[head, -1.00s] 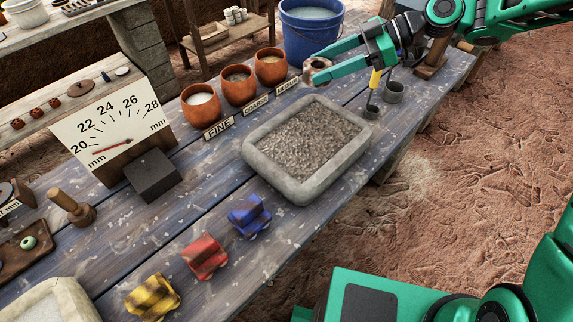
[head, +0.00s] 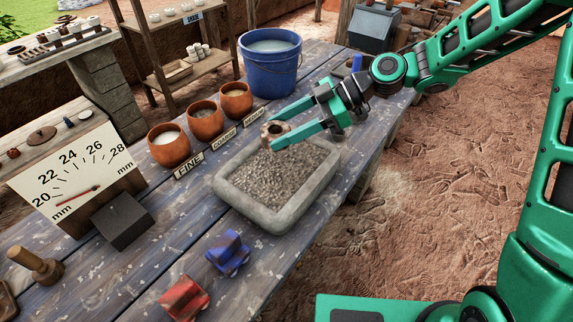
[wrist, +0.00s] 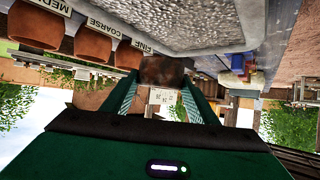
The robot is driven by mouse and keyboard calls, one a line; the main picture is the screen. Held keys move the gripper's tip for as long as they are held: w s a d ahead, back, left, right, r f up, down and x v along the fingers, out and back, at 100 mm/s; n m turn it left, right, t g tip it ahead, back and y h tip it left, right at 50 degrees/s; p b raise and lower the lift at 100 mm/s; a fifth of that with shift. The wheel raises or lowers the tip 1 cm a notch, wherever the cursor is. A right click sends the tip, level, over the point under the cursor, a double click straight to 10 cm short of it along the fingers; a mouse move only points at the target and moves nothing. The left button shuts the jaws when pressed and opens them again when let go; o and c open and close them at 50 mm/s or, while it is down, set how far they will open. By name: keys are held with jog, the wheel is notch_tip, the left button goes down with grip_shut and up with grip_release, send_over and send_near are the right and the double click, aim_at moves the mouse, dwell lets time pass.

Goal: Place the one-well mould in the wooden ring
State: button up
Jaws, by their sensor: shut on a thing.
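My gripper (head: 273,134) is shut on the one-well mould (head: 275,128), a small brown block with a single round hole in its top. The mould sits upright between the fingertips, in the air over the far part of the gravel tray. In the wrist view the mould (wrist: 163,70) shows dark brown between the two green fingers, and its hole is hidden there. I cannot make out the wooden ring in either view.
The stone tray of gravel (head: 225,193) lies below the mould. Several orange pots (head: 206,122) with labels and a blue bucket (head: 271,72) stand behind it. Blue (head: 228,254) and red (head: 184,299) pieces lie in front. A gauge board (head: 85,185) stands at left.

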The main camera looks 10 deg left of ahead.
send_over(283, 175)
notch_tip(283, 175, down, 3)
jog(key=shift+r, duration=0.1)
jog(key=shift+f, duration=2)
jog(key=o, duration=1.2)
jog(key=v, duration=1.2)
